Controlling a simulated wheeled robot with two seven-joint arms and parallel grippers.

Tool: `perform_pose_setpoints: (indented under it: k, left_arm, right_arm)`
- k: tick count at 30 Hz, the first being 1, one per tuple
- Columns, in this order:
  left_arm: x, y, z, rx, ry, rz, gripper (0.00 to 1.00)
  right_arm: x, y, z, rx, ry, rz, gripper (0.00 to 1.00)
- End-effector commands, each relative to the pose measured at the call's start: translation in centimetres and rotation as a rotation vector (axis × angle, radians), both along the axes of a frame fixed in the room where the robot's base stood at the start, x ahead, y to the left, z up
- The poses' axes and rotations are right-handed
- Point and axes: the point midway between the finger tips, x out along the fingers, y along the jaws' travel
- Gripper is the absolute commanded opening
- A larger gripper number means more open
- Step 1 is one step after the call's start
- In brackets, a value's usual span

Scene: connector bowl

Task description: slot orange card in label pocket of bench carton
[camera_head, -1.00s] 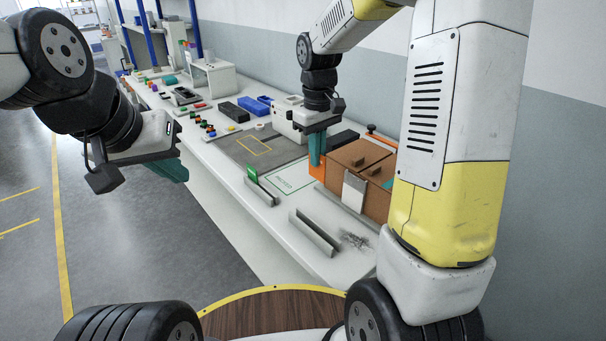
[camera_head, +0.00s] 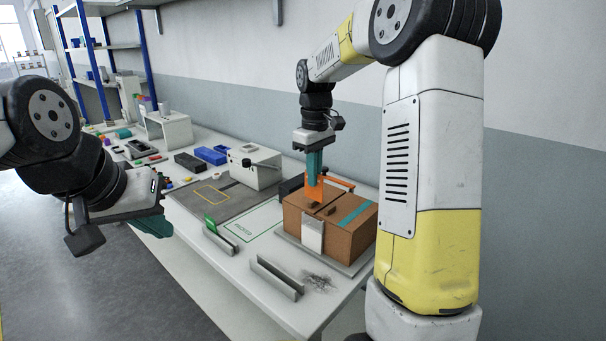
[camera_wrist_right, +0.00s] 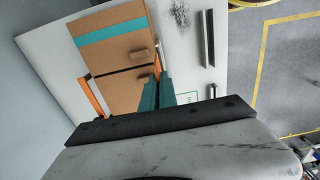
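The brown bench carton (camera_head: 345,240) with a teal tape strip stands on the bench. Its pale label pocket (camera_head: 312,236) is on the side facing the bench front. My right gripper (camera_head: 314,165) has its teal fingers together on the orange card (camera_head: 314,190), which hangs below the fingertips, over or just behind the carton's far left top edge. In the right wrist view the carton (camera_wrist_right: 115,62) lies beyond the fingers (camera_wrist_right: 157,92); the card is mostly hidden there. My left gripper (camera_head: 153,226) is off the bench at left; its finger gap cannot be made out.
An orange bar (camera_head: 338,181) runs behind the carton. Two grey rails, one (camera_head: 276,278) in front and one (camera_head: 220,238) with a green card, stand on the bench. A white box (camera_head: 254,168) and a grey mat (camera_head: 212,195) lie farther left.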

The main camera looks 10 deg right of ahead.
Motion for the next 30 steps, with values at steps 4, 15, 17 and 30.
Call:
perform_pose_setpoints:
  k: [4,15,17,30]
  left_arm:
    - [0.0,0.0,0.0,0.0,0.0,0.0,0.0]
    - [0.0,0.0,0.0,0.0,0.0,0.0,0.0]
    - [0.0,0.0,0.0,0.0,0.0,0.0,0.0]
    - [0.0,0.0,0.0,0.0,0.0,0.0,0.0]
  right_arm:
    - [0.0,0.0,-1.1,0.0,0.002,-0.001,0.0]
    - [0.0,0.0,-3.8,0.0,0.001,-0.001,0.0]
    - [0.0,0.0,-4.0,0.0,0.001,-0.001,0.0]
    - [0.0,0.0,-4.5,-0.001,0.001,-0.001,0.0]
